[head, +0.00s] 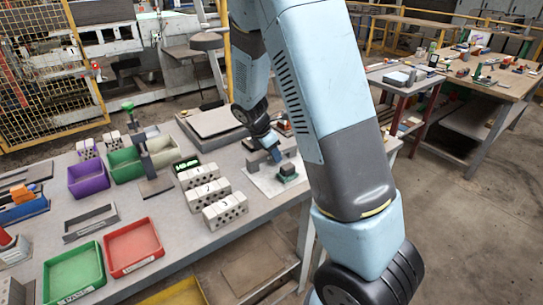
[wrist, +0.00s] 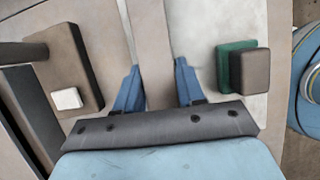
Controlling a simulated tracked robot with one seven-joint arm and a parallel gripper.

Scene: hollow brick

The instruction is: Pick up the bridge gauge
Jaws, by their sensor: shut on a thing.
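The bridge gauge appears as a plain grey bar (wrist: 150,50) running between my two blue fingers in the wrist view. In the head view it is a small grey bar (head: 288,147) at the far right of the bench, over a pale plate (head: 262,186). My gripper (head: 273,154) points down there, and its fingertips (wrist: 155,88) are shut on the bar's sides. The bar's near end is hidden behind my gripper body. I cannot tell whether it touches the plate.
A dark block on a green base (wrist: 249,68) stands right of my fingers. A brown block (wrist: 75,62) with a white piece is at left. Hollow bricks (head: 224,210), a post stand (head: 150,165) and coloured bins (head: 132,246) fill the bench to the left.

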